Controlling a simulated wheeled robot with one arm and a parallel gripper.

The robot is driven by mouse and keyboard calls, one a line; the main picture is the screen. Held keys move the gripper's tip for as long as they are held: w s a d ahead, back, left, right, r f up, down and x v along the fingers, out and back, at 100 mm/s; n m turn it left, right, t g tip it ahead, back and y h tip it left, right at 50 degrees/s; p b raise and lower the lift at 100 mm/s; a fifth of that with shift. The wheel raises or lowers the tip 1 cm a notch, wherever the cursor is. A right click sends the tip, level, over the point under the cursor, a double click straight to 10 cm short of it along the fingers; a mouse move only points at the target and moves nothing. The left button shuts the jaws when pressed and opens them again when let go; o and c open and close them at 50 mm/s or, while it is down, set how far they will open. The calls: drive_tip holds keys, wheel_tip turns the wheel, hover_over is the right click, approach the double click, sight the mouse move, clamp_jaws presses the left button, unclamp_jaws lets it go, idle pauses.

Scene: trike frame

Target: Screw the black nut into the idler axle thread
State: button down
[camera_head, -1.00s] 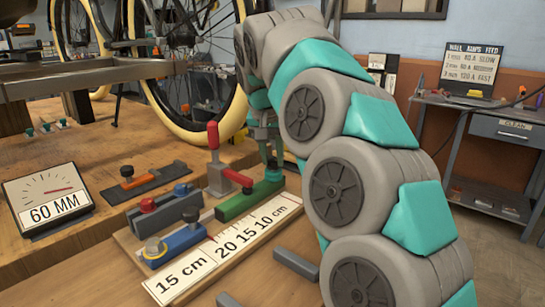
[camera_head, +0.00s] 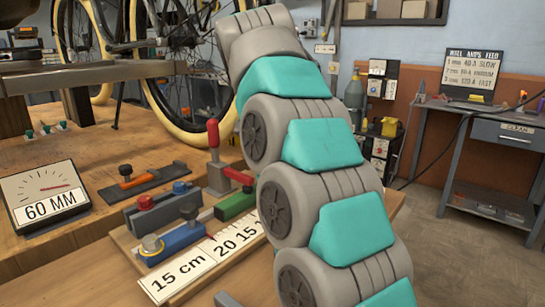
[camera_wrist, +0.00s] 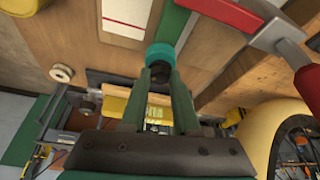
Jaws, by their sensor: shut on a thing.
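In the head view my arm hides the gripper and the nut; the green block (camera_head: 235,205) shows only in part. I cannot make out the idler axle thread for certain.
A red-handled clamp (camera_head: 214,160) stands beside the green block. A blue block (camera_head: 173,243), a grey block (camera_head: 160,211) and a ruler board (camera_head: 180,277) lie nearby. A 60 MM gauge (camera_head: 46,198) is at left. A yellow-tyred wheel (camera_head: 185,132) stands behind.

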drive_tip(key=shift+w+m, duration=0.1)
drive_tip(key=shift+m, duration=0.3)
drive_tip(key=shift+r+m+h+p, duration=0.25)
drive_tip(key=shift+m+h+p, duration=0.05)
drive_tip(key=shift+p, duration=0.25)
drive_tip(key=shift+a+f, duration=0.1)
drive_tip(key=shift+f, duration=0.1)
drive_tip(key=shift+r+m+g+p, duration=0.2)
drive_tip(key=shift+m+g+p, duration=0.1)
drive_tip(key=shift+m+p, duration=0.5)
drive_tip(key=shift+f+h, duration=0.25)
drive_tip(key=shift+h, duration=0.05)
drive_tip(key=shift+r+m+p, duration=0.1)
drive_tip(key=shift+m+p, duration=0.2)
